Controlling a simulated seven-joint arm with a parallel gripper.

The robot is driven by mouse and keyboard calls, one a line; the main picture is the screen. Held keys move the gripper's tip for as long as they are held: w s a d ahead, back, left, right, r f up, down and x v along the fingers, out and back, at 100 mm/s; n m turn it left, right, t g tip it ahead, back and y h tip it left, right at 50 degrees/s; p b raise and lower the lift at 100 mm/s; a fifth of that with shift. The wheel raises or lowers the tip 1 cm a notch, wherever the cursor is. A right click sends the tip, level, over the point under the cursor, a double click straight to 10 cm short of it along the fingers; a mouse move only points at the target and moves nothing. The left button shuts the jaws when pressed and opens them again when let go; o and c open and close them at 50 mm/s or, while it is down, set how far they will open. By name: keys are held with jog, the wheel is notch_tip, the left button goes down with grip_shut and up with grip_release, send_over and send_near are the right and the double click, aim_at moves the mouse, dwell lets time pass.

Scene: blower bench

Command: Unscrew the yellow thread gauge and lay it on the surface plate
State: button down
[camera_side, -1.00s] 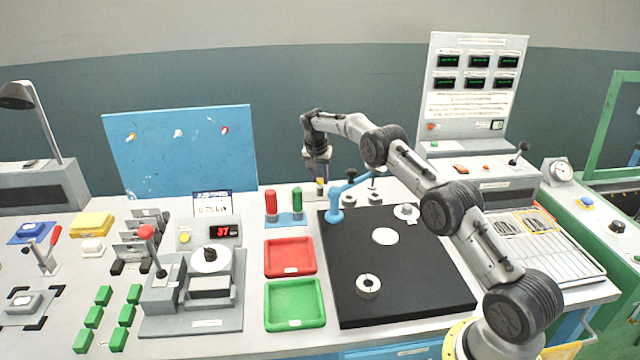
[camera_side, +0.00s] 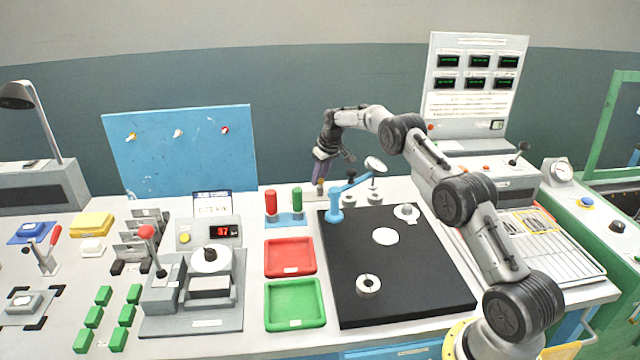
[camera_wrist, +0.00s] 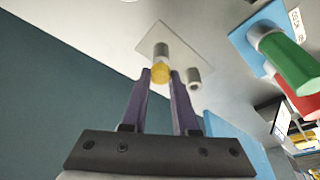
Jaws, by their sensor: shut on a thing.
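The yellow thread gauge (camera_wrist: 160,72) sits between the fingertips of my gripper (camera_wrist: 161,76) in the wrist view. My gripper is shut on it. It lines up with a grey cylindrical post on a pale square plate (camera_wrist: 150,38); I cannot tell whether the thread is still engaged. In the side view my gripper (camera_side: 319,182) points down at the back of the bench, left of the blue-armed stand, and the gauge is small there. The black surface plate (camera_side: 430,295) lies in front and to the right.
A small grey cylinder (camera_wrist: 194,79) stands beside the right finger. Red (camera_side: 271,202) and green (camera_side: 297,199) handles stand in a blue rack to the left. The blue-armed stand (camera_side: 336,203) rises at the plate's back-left corner. A ring (camera_side: 368,286) and white discs occupy parts of the plate; its front right is bare.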

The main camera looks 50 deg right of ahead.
jog(key=n, duration=0.2)
jog(key=n+y, duration=0.1)
jog(key=n, duration=0.1)
jog(key=n+y, duration=0.1)
jog(key=n, duration=0.1)
jog(key=shift+s+d+f+n, duration=0.15)
jog(key=shift+s+d+n, duration=0.1)
jog(key=shift+n, duration=0.15)
jog(key=c, duration=1)
grip_release()
jog(key=shift+o, duration=0.2)
jog(key=shift+w+a, duration=0.1)
